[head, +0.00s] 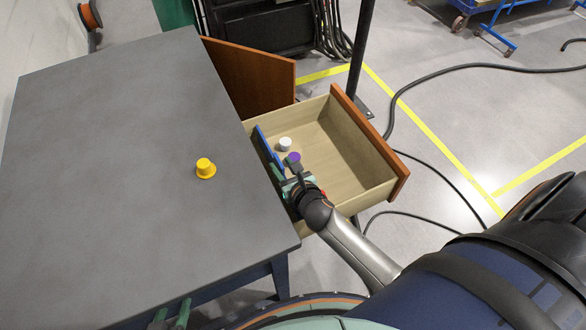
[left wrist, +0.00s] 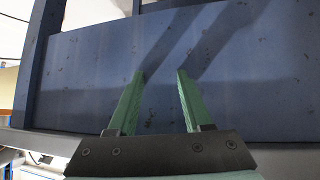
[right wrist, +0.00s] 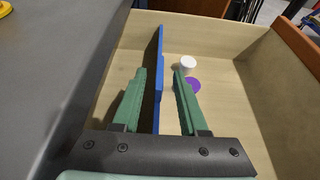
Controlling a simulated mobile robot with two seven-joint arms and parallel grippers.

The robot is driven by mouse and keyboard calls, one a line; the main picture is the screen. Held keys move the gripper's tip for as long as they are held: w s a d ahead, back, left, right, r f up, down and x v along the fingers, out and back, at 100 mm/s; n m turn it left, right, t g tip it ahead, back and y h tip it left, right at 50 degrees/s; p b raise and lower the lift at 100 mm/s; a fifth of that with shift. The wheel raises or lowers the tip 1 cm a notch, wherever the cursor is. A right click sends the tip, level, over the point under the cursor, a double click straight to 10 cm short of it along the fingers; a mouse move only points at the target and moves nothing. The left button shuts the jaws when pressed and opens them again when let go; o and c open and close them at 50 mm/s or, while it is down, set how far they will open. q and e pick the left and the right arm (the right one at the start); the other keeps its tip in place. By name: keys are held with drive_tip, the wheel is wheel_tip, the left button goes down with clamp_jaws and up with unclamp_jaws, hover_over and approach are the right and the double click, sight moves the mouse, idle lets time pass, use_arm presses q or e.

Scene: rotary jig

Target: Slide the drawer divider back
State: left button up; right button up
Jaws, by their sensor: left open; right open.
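The open drawer (head: 346,140) has a pale wooden inside and a reddish-brown front. A blue divider (head: 268,150) stands upright across it, near the table end. My right gripper (head: 284,172) is open and low over the drawer. In the right wrist view, the blue divider (right wrist: 158,75) runs between the two green fingers of the right gripper (right wrist: 159,80), with a gap on each side. A white round piece (head: 285,144) and a purple round piece (head: 293,157) lie on the drawer floor, on the drawer-front side of the divider. My left gripper (left wrist: 160,75) is open and empty, facing a blue table panel.
A grey table top (head: 110,150) carries a yellow knob-like piece (head: 205,168). A brown door panel (head: 250,80) stands open behind the drawer. A dark post (head: 361,50) and cables stand beyond. The drawer's front half is clear.

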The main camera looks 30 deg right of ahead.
drive_tip(key=p+v, duration=0.1)
drive_tip(key=v, duration=0.8)
drive_tip(key=shift+s+r, duration=0.1)
drive_tip(key=shift+s, duration=0.25)
drive_tip(key=shift+s, duration=0.15)
